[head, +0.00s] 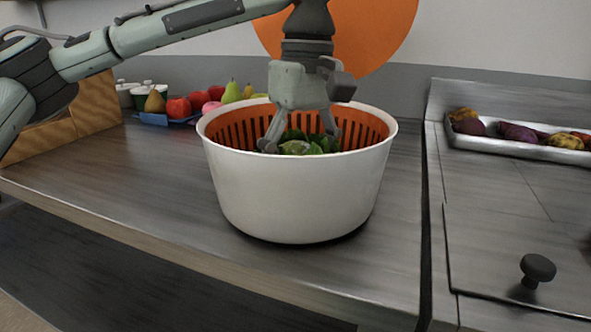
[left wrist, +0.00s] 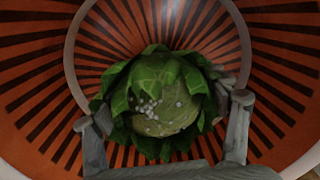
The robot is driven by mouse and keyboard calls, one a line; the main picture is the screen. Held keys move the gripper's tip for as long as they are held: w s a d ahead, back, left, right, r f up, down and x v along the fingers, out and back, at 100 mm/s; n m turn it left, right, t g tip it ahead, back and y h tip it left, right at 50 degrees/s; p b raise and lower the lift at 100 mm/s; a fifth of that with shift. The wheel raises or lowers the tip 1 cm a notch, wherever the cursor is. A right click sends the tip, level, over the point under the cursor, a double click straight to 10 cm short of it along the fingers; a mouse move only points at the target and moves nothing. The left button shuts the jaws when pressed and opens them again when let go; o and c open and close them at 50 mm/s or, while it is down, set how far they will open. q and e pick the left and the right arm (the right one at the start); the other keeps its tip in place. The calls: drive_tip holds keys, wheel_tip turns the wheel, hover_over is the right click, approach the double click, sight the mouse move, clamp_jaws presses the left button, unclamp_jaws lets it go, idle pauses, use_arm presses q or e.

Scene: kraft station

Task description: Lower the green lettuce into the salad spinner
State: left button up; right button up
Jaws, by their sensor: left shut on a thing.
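The salad spinner (head: 300,195) is a white bowl with an orange slotted basket (head: 240,132) inside, standing on the metal counter. The green lettuce (head: 308,146) is down inside the basket, its lower part hidden by the bowl wall. In the left wrist view the lettuce (left wrist: 165,105) sits between my left fingers, with orange slotted walls all around it. My left gripper (head: 300,143) points down into the bowl with its fingertips below the rim, shut on the lettuce. Whether the lettuce touches the basket floor I cannot tell. My right gripper is not in view.
Fruit on a blue tray (head: 155,118) and white containers (head: 140,97) stand behind left, near a wooden box (head: 95,105). A metal tray of vegetables (head: 520,143) lies at the right. A black knob (head: 537,268) stands on the right-hand surface. The counter left of the spinner is clear.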

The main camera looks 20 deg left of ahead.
use_arm(q)
drive_tip(key=o, duration=1.3)
drive_tip(key=r, duration=1.1)
drive_tip(key=shift+w+d+r, duration=0.2)
drive_tip(key=shift+w+r, duration=0.05)
drive_tip(key=shift+r, duration=0.15)
